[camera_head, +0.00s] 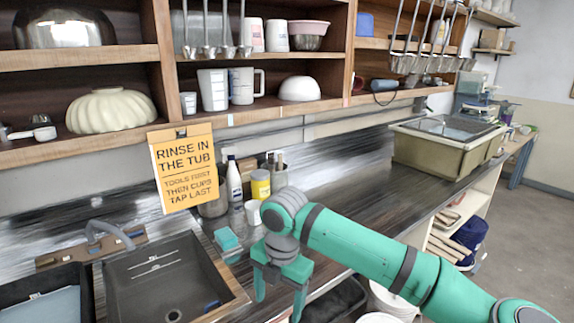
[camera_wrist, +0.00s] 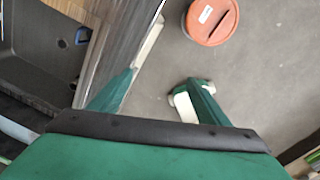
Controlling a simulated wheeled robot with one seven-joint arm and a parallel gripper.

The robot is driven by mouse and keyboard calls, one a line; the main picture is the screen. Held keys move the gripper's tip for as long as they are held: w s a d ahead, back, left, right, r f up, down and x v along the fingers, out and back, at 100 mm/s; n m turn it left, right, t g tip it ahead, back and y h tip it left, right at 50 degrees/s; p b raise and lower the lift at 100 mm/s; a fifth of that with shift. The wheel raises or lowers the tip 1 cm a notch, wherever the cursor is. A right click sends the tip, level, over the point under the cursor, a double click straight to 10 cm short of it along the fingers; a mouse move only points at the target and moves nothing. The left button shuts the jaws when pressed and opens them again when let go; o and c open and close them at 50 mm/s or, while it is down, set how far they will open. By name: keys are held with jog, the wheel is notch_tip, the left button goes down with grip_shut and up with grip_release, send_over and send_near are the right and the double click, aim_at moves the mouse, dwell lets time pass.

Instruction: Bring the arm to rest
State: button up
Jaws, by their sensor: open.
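My gripper (camera_head: 281,286) is open and points down at the front edge of the counter, just right of the sink. My green arm reaches in from the lower right of the head view. In the wrist view my gripper (camera_wrist: 160,90) has its two fingers spread apart with nothing between them. Below the fingers are the counter's edge and the grey floor (camera_wrist: 262,62).
The sink (camera_head: 165,285) is to the left. A turquoise sponge (camera_head: 227,239), a white bottle (camera_head: 234,183) and a yellow jar (camera_head: 260,184) stand behind my gripper. A sign (camera_head: 184,170) hangs from the shelf. An orange-lidded bucket (camera_wrist: 211,20) stands on the floor.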

jog(key=a+r+m+t+y, duration=0.1)
jog(key=a+m+t+y, duration=0.5)
jog(key=a+y, duration=1.45)
jog(key=s+f+m+t+h, duration=0.1)
jog(key=f+m+t+h, duration=0.2)
jog(key=m, duration=0.2)
jog(key=s+f+m+t+h, duration=0.1)
jog(key=f+m+t+h, duration=0.1)
jog(key=m, duration=0.4)
jog(key=s+f+m+t+h, duration=0.1)
jog(key=f+m+t+h, duration=0.2)
jog(key=m+t+h, duration=0.2)
jog(key=shift+s+d+f+m+h, duration=0.1)
jog(key=shift+f+m+h, duration=0.25)
jog(key=shift+m+h, duration=0.3)
jog(key=s+d+f+m+h, duration=0.6)
jog(key=s+d+f, duration=0.3)
jog(key=s+f, duration=0.2)
jog(key=s+d+h, duration=0.1)
jog(key=s+d, duration=0.3)
jog(key=s, duration=0.4)
jog(key=s+d+f+h, duration=0.1)
jog(key=s+d, duration=0.4)
jog(key=s, duration=0.3)
jog(key=s+d+h, duration=0.2)
jog(key=s+d, duration=0.2)
jog(key=s, duration=0.4)
jog(key=shift+s+d+f+g, duration=0.15)
jog(key=shift+s+f+g, duration=0.05)
jog(key=shift+f+g, duration=0.2)
